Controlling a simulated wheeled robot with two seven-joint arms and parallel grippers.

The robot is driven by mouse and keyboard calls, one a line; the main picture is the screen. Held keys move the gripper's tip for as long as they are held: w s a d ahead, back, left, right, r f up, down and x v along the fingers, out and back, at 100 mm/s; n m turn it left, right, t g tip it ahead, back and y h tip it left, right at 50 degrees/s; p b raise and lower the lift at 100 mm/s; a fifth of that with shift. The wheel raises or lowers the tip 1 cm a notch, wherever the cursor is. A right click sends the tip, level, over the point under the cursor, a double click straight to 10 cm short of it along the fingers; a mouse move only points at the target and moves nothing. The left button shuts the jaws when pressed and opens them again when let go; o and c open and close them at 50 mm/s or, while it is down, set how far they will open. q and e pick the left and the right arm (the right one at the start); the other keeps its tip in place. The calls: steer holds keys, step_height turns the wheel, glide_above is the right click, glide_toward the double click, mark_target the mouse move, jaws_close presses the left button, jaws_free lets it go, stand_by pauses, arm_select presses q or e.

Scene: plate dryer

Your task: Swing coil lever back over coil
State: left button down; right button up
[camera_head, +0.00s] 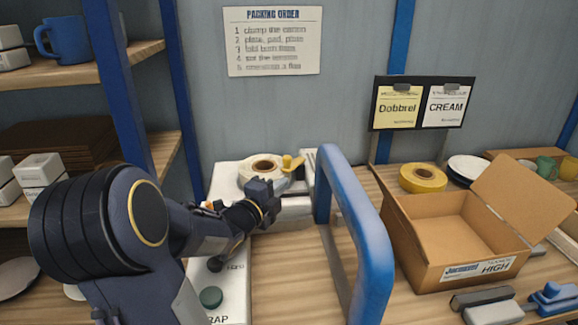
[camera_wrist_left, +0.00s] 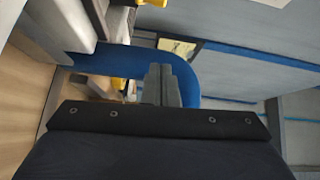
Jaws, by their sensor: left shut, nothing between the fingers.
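The coil (camera_head: 261,168) is a pale roll with a brown core, lying on a white machine at the back of the bench. A yellow lever knob (camera_head: 291,162) stands at the coil's right edge; the rest of the lever is partly hidden. My left gripper (camera_head: 282,186) is shut and empty, just in front of the coil and below the knob. I cannot tell whether it touches the lever. In the left wrist view its closed fingers (camera_wrist_left: 160,84) point toward a blue arch, with a yellow piece (camera_wrist_left: 125,85) to their left. My right gripper is not in view.
A blue arch frame (camera_head: 355,215) rises right of my left gripper. An open cardboard box (camera_head: 450,235) and a yellow tape roll (camera_head: 423,178) are farther right. A panel with a green button (camera_head: 211,297) lies below my arm. Shelves stand at left.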

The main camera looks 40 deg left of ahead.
arm_select(q)
steer(key=w+a+p, duration=0.3)
steer(key=w+a, duration=0.3)
steer(key=w, duration=0.3)
steer(key=shift+w+f+p, duration=0.25)
steer(key=shift+p, duration=0.05)
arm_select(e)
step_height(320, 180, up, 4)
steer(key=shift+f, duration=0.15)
arm_select(q)
steer(key=shift+a, duration=0.1)
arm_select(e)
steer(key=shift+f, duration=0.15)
